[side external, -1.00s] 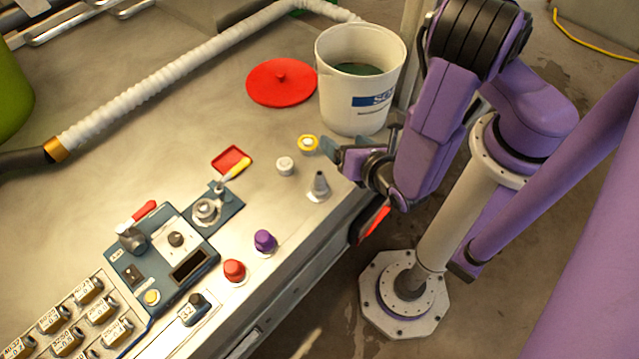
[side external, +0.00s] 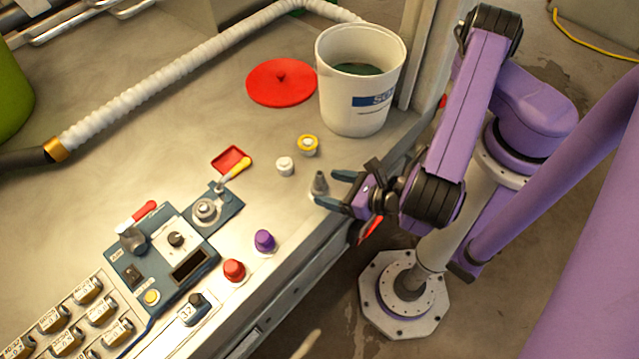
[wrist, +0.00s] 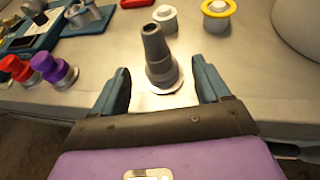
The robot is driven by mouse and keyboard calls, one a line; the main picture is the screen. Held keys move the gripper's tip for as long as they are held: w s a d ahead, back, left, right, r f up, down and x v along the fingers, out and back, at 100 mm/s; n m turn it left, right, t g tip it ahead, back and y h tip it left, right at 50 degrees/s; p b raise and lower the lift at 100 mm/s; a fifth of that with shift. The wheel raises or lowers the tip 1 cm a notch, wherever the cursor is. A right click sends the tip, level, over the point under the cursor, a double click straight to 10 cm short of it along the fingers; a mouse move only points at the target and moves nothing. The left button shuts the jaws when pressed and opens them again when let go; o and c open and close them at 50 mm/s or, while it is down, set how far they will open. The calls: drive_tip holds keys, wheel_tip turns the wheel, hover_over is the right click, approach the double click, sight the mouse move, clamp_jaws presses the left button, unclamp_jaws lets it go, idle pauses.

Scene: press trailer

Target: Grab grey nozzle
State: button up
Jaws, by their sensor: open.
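The grey nozzle (side external: 319,184) stands upright on the metal table close to its front edge. It is a tapered cone on a wider round base. My gripper (side external: 334,189) is low at the table edge, with its blue fingers pointing at the nozzle. In the wrist view the nozzle (wrist: 157,60) stands just ahead of and between the two fingertips of my gripper (wrist: 160,82). The fingers are apart on either side, with visible gaps to the nozzle.
A white cap (side external: 285,166) and a yellow-ringed cap (side external: 307,145) stand behind the nozzle. A purple knob (side external: 264,241) and a red knob (side external: 234,270) stand to the left along the edge. A white bucket (side external: 350,105) and a red lid (side external: 270,90) are farther back.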

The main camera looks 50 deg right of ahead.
sight(314, 184)
drive_tip(key=shift+x, duration=2.9)
drive_tip(key=c, duration=1.1)
